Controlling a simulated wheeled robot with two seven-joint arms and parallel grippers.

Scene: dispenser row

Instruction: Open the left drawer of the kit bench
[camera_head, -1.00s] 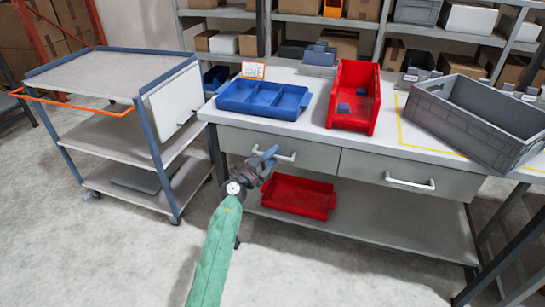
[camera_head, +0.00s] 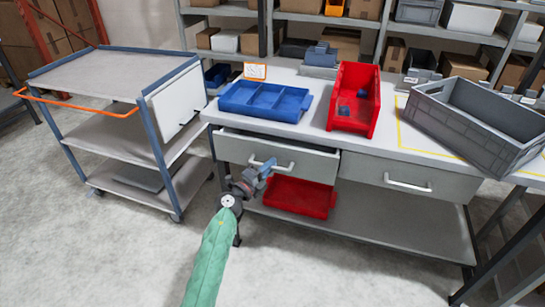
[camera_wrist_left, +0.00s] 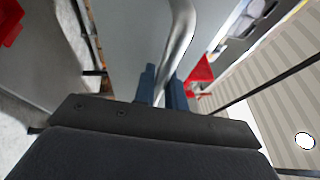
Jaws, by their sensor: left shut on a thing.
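The kit bench (camera_head: 380,155) has two grey drawers side by side under its top. The left drawer (camera_head: 235,146) stands partly pulled out, with a dark gap above its front. Its silver bar handle also shows in the left wrist view (camera_wrist_left: 181,40). My left gripper (camera_head: 262,170) is at this handle. In the left wrist view its blue fingers (camera_wrist_left: 162,88) are shut on the handle, one on each side. The right drawer (camera_head: 415,178) is closed, with its own bar handle. My right gripper is not in view.
A blue divided tray (camera_head: 265,115), a red bin (camera_head: 352,122) and a grey crate (camera_head: 470,130) stand on the bench. A red tray (camera_head: 300,197) sits on the lower shelf. A trolley (camera_head: 120,155) stands to the left. The floor in front is clear.

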